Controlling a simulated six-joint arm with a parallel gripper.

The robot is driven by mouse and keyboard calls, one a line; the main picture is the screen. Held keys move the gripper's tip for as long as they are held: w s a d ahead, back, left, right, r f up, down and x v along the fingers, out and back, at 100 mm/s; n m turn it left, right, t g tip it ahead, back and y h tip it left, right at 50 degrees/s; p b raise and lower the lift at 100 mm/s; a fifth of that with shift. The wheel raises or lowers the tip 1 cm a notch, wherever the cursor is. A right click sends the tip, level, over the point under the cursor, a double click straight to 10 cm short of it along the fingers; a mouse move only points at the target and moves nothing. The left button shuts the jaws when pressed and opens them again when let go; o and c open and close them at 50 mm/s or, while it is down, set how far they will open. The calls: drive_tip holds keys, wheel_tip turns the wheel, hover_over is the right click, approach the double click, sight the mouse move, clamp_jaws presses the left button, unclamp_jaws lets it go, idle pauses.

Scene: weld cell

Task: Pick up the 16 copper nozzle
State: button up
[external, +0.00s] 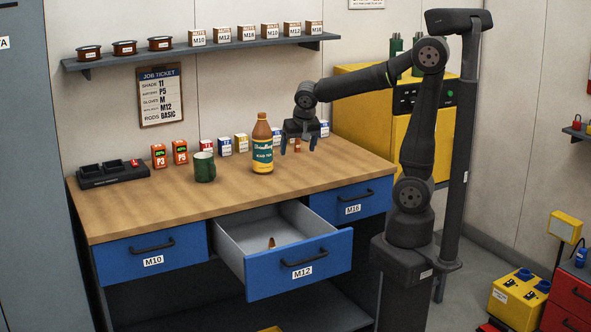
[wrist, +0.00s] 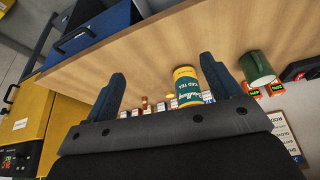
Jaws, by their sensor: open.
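A small copper-coloured piece (external: 297,145) stands at the back right of the workbench, seen between my fingers in the external view. It also shows small in the wrist view (wrist: 145,102), partly hidden by the gripper body; I cannot read a size on it. Another small copper nozzle (external: 271,242) stands in the open M12 drawer (external: 300,262). My gripper (external: 299,149) is open and empty, above the back right of the bench. Its two fingers also show spread apart in the wrist view (wrist: 162,68).
A brown tea bottle (external: 262,150) stands just left of my gripper, with a green mug (external: 204,167) further left. Small boxes (external: 241,143) line the back of the bench. Drawers M10 (external: 150,258) and M16 (external: 350,202) are shut. The bench front is clear.

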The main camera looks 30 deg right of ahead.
drive_tip(key=c, duration=0.7)
drive_tip(key=shift+o, duration=0.2)
